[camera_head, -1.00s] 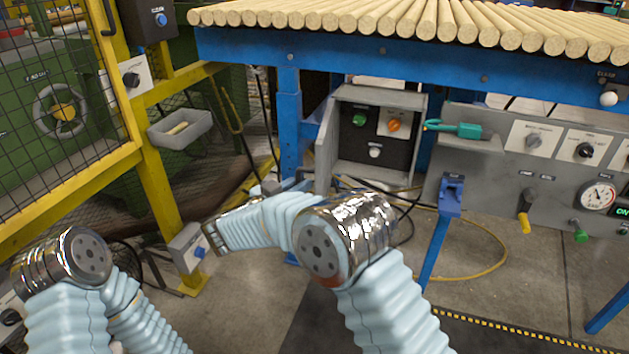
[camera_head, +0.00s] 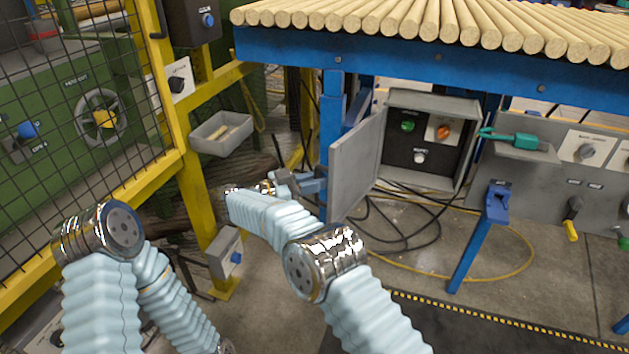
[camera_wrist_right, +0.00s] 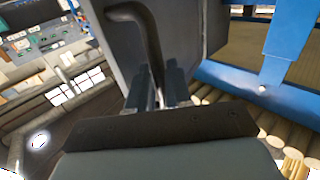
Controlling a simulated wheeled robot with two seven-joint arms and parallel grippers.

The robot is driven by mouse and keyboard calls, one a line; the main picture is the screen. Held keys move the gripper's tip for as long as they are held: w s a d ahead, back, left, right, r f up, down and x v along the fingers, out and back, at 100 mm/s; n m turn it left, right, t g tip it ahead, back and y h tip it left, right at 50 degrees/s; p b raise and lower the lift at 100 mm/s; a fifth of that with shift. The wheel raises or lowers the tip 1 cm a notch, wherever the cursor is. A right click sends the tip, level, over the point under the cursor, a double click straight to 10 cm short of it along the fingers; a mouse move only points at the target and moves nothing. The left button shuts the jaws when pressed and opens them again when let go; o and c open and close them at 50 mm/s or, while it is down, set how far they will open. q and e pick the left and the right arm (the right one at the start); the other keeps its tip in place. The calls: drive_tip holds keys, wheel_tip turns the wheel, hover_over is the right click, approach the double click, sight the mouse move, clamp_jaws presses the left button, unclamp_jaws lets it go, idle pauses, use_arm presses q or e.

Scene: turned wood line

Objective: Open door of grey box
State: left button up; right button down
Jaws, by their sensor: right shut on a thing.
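The grey box (camera_head: 478,130) hangs under the blue bench frame in the head view, with green, orange and white controls inside. Its grey door (camera_head: 357,165) is hinged at the box's left side and stands wide open, swung out to the left with its inner face showing. My right gripper (camera_head: 312,184) is at the door's outer side, partly hidden. In the right wrist view my right gripper (camera_wrist_right: 157,88) is shut on the dark curved handle (camera_wrist_right: 139,14) of the door (camera_wrist_right: 190,35). My left arm shows at lower left; its gripper is not in view.
Wooden rods (camera_head: 430,22) lie on the blue bench (camera_head: 290,50) above. A yellow mesh fence (camera_head: 185,150) with a grey bin (camera_head: 222,133) stands left of the door. A blue post (camera_head: 470,245) and cables (camera_head: 405,235) are below and right of the box.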

drive_tip(key=shift+w+d+r, duration=0.15)
drive_tip(key=shift+d+r, duration=0.05)
drive_tip(key=shift+d, duration=0.1)
drive_tip(key=c, duration=1.2)
unclamp_jaws()
drive_tip(key=shift+d+f, duration=0.1)
drive_tip(key=shift+d, duration=0.05)
drive_tip(key=shift+c, duration=0.2)
drive_tip(key=shift+a+f, duration=0.1)
drive_tip(key=shift+a, duration=0.1)
drive_tip(key=v, duration=0.7)
drive_tip(key=shift+a+b, duration=0.2)
drive_tip(key=shift+b, duration=0.15)
